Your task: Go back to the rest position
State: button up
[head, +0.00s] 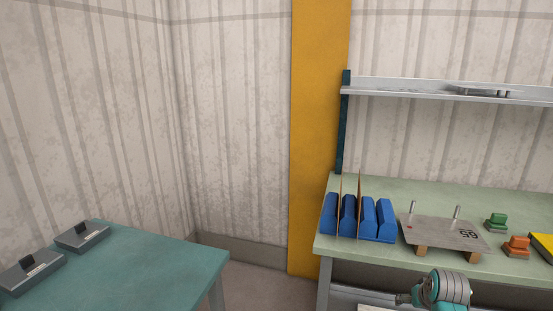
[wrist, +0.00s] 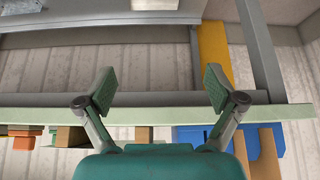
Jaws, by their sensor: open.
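My gripper (wrist: 160,86) is open in the wrist view, its two fingers spread wide with nothing between them. Behind it the pale green bench edge (wrist: 290,112) runs across the picture. In the head view a teal and grey joint of my arm shows at the bottom right, in front of the bench (head: 480,190); the gripper's fingers cannot be made out there.
On the bench stand a blue slotted rack (head: 375,222) with upright thin sheets, a metal plate (head: 440,233) on wooden blocks, a green block (head: 495,223) and an orange block (head: 516,245). A shelf (head: 400,87) hangs above. A teal table (head: 150,262) stands left.

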jog(key=s+a+f+n+t, duration=0.1)
jog(key=s+a+f+t, duration=0.1)
jog(key=s+a+f, duration=0.55)
jog(key=s+a+f+t, duration=0.1)
jog(key=s+a+f, duration=0.4)
jog(key=s+f, duration=0.55)
jog(key=s+a+r+t, duration=0.1)
jog(key=s+a, duration=0.2)
jog(key=s, duration=0.6)
jog(key=s+a+r+t, duration=0.1)
jog(key=s+a, duration=0.2)
jog(key=s, duration=0.5)
jog(key=s+a+r+n+t, duration=0.1)
jog(key=s+r, duration=0.8)
jog(key=s, duration=0.1)
jog(key=s+a+r+t+y, duration=0.1)
jog(key=s+a+r+t, duration=0.1)
jog(key=s+r, duration=0.7)
jog(key=shift+s+a+r+n+t+y, duration=0.2)
jog(key=shift+s+a+n+t+y, duration=0.15)
jog(key=shift+s, duration=0.5)
